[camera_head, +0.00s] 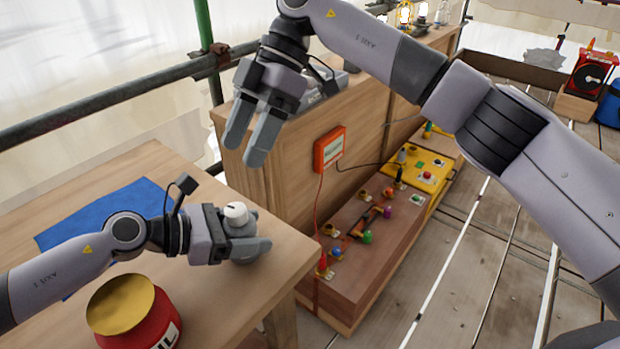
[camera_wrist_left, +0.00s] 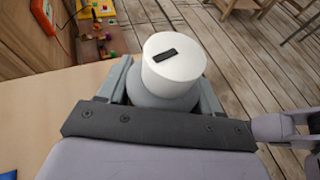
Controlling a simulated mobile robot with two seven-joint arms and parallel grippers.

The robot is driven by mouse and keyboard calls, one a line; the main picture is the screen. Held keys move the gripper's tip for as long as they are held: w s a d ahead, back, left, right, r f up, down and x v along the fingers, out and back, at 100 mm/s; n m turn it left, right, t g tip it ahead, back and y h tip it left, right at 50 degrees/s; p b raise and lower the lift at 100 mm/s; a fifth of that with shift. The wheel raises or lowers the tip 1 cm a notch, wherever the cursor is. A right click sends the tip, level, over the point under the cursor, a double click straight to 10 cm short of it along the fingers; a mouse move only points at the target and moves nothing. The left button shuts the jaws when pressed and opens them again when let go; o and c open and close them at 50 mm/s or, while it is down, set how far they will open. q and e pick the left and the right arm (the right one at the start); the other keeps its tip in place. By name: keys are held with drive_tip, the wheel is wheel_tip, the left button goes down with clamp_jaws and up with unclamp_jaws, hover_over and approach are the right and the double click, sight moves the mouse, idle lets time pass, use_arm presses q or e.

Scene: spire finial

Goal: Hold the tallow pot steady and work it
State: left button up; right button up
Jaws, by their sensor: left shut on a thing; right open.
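The tallow pot (camera_head: 245,247) is a small grey pot with a white top (camera_head: 236,212), near the right corner of the wooden table. My left gripper (camera_head: 246,246) is shut around the pot's body from the left. In the left wrist view the white top (camera_wrist_left: 172,62) carries a dark slot-like mark, and the grey body (camera_wrist_left: 165,98) sits between the two fingers. The pot's lower part is hidden by the fingers. My right gripper (camera_head: 254,134) is open and empty, fingers pointing down, above and beyond the pot.
A red jar with a gold lid (camera_head: 122,303) stands at the table's front. A blue cloth (camera_head: 110,214) lies behind my left forearm. A wooden cabinet (camera_head: 290,140) with an orange meter (camera_head: 330,149) stands beyond. A low box with coloured knobs (camera_head: 365,230) is to the right.

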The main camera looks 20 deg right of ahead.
sight(242, 205)
drive_tip(key=n+g+y, duration=0.1)
drive_tip(key=a+f+n+g+y, duration=0.1)
drive_tip(key=g, duration=0.1)
drive_tip(key=a+n+g+y, duration=0.1)
drive_tip(key=shift+s+f+g+y, duration=0.1)
drive_tip(key=shift+f+g+y, duration=0.2)
drive_tip(key=shift+f+y, duration=0.1)
drive_tip(key=shift+a+f+n, duration=0.15)
drive_tip(key=shift+f+n, duration=0.1)
drive_tip(key=shift+n, duration=0.05)
wheel_tip(242, 205, down, 9)
drive_tip(key=shift+f, duration=0.2)
drive_tip(key=shift+y, duration=0.3)
drive_tip(key=shift+m+t, duration=0.4)
drive_tip(key=shift+s+m+t+y, duration=0.2)
drive_tip(key=shift+m+t+y, duration=0.4)
drive_tip(key=shift+m+t, duration=0.2)
